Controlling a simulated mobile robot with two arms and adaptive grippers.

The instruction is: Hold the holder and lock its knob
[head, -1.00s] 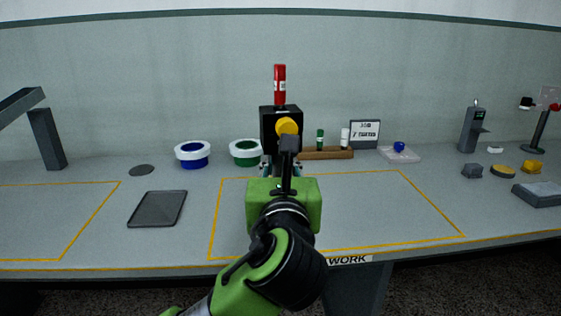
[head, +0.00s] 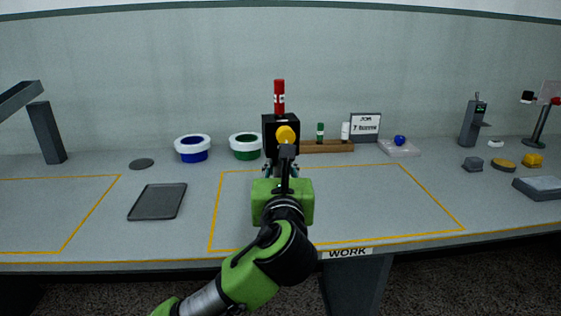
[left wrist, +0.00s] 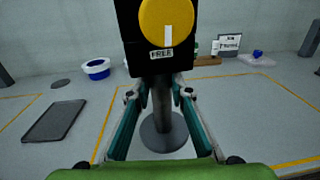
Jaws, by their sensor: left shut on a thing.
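The holder is a black block (head: 271,121) on a grey post (left wrist: 163,104) with a round grey foot (left wrist: 163,133). A yellow knob (head: 286,135) is on its near face; in the left wrist view the knob (left wrist: 166,22) has a white mark pointing down towards a label reading FREE (left wrist: 162,54). A red cylinder (head: 279,97) stands upright on top of the block. My left gripper (left wrist: 161,90) is shut on the holder's post, fingers on either side just below the block. The arm hides much of the holder in the head view. My right gripper is not in view.
A blue-and-white ring pot (head: 193,149) and a green-and-white one (head: 246,146) stand behind to the left. A dark tray (head: 157,202) lies left. A wooden rack (head: 325,147) and a small sign (head: 366,128) are behind right. The right part of the marked work area is clear.

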